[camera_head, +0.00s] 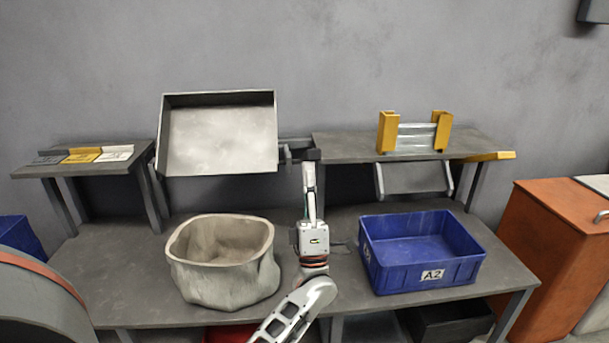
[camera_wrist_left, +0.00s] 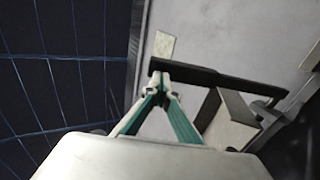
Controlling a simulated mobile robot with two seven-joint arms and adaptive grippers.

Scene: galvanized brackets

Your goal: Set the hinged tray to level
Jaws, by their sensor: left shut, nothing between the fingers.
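The hinged tray (camera_head: 222,138), a shallow grey metal pan with raised rims, stands above the back left of the bench. It is tilted steeply, its inside facing me. My right gripper is not in view.
A pale bin (camera_head: 190,273) and a blue crate (camera_head: 425,273) marked A2 stand on the bench (camera_head: 125,275), either side of my left arm. A raised shelf (camera_head: 350,146) at the right carries a yellow-ended holder (camera_head: 388,132). A left shelf (camera_head: 75,168) carries coloured labels.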

